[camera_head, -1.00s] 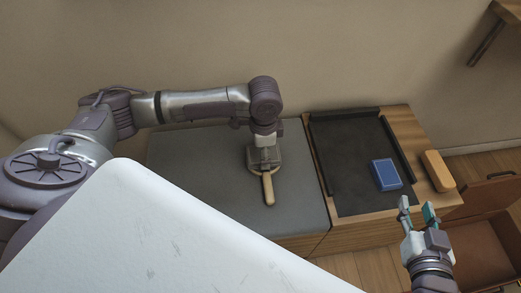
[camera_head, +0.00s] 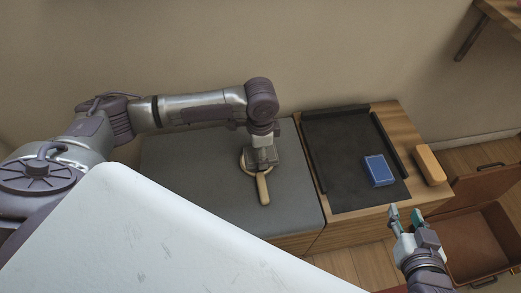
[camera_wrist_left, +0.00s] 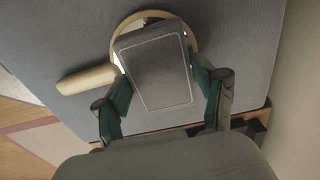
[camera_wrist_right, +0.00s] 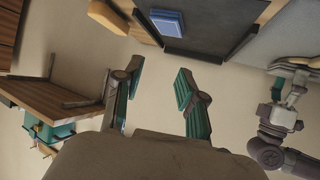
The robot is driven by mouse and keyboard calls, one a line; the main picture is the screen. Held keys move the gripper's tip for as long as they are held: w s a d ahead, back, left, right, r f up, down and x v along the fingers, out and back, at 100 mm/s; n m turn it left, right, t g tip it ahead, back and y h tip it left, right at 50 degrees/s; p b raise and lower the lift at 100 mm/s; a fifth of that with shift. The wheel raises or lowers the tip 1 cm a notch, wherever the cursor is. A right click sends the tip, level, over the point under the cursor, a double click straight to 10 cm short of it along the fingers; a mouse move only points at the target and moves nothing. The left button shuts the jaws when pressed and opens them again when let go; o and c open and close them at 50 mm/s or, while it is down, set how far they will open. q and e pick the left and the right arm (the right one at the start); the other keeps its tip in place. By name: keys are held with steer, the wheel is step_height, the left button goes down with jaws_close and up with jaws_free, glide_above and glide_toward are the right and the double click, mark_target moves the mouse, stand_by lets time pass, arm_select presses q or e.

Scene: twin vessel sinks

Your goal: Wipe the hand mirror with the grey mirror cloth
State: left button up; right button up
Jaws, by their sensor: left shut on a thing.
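The hand mirror (camera_head: 263,190) lies on a grey counter mat, its wooden handle toward the front. Its round wooden rim (camera_wrist_left: 122,28) shows in the left wrist view, with most of the glass hidden. The grey cloth (camera_wrist_left: 155,70) is a flat rectangular pad with a pale outline, and it covers the mirror's face. My left gripper (camera_wrist_left: 160,92) is shut on the cloth, one finger at each side, over the mirror. My right gripper (camera_head: 405,217) is open and empty, in front of the right counter; it also shows in the right wrist view (camera_wrist_right: 158,78).
A black tray (camera_head: 335,150) on the wooden counter holds a blue box (camera_head: 378,170). An orange-tan block (camera_head: 430,164) lies right of the tray. An open brown drawer (camera_head: 485,240) stands at the right. A large white surface fills the front left.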

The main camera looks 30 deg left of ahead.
arm_select(q)
steer(key=shift+s+a+f, duration=0.1)
steer(key=shift+s+a, duration=0.1)
steer(key=shift+s, duration=0.1)
steer(key=shift+s+a+p, duration=0.25)
steer(key=shift+a+p, duration=0.1)
steer(key=shift+p, duration=0.15)
steer(key=shift+s+a, duration=0.1)
steer(key=shift+a, duration=0.1)
steer(key=shift+s+a+p, duration=0.15)
steer(key=shift+a+p, duration=0.1)
steer(key=shift+p, duration=0.25)
arm_select(e)
steer(key=s+d+f+g+h, duration=0.1)
steer(key=s+d+f+g, duration=0.2)
steer(key=s+f+g, duration=0.2)
steer(key=shift+s+f, duration=0.25)
steer(key=shift+s, duration=0.9)
arm_select(q)
steer(key=shift+d, duration=0.15)
